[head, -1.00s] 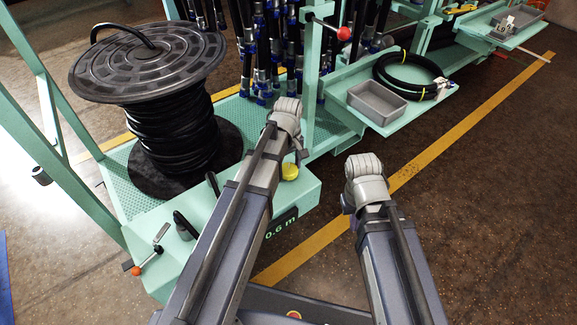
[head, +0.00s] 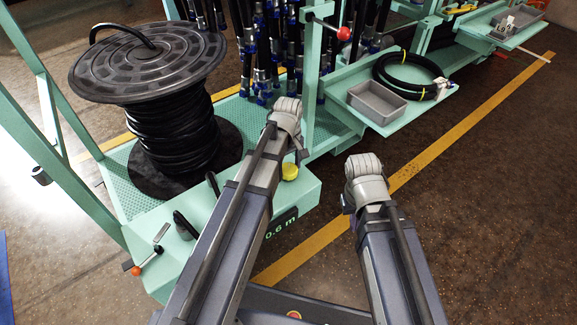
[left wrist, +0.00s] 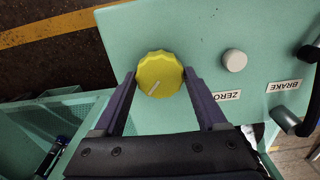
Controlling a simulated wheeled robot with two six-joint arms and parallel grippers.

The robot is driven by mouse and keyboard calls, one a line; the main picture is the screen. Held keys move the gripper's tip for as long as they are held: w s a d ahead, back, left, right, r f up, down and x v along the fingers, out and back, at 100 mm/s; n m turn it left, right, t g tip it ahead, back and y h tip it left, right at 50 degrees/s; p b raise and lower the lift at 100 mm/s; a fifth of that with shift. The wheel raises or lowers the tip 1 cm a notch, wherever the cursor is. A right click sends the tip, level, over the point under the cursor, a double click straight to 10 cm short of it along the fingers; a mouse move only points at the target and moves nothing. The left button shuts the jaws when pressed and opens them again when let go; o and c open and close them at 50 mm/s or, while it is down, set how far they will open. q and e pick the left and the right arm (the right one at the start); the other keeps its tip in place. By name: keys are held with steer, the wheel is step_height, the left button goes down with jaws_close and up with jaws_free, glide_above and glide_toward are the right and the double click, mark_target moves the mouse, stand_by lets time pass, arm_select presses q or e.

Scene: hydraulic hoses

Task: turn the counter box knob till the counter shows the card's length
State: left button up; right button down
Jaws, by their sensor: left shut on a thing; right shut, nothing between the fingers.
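The yellow counter knob (left wrist: 158,78) sits on the green counter box (left wrist: 215,30) in the left wrist view. My left gripper (left wrist: 159,73) is shut on it, one finger on each side. A pale pointer mark shows on the knob. In the head view the knob (head: 290,172) is partly visible below my left wrist. The counter display (head: 282,222) on the box front reads "0.6 m", partly covered by my left arm. My right gripper (head: 347,203) is shut and empty, mostly hidden behind its wrist, right of the box. I cannot make out a readable length card.
A white ZERO button (left wrist: 234,60) and a BRAKE lever (left wrist: 290,121) are beside the knob. A black hose reel (head: 150,65) stands at left. A grey tray (head: 377,102) and a coiled hose (head: 410,75) lie on a green shelf. Floor at right is clear.

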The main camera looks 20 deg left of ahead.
mark_target(288, 168)
arm_select(q)
steer(key=o, duration=1.3)
step_height(288, 168, up, 8)
steer(key=p, duration=0.7)
steer(key=shift+f+p, duration=0.1)
steer(key=shift+p, duration=0.3)
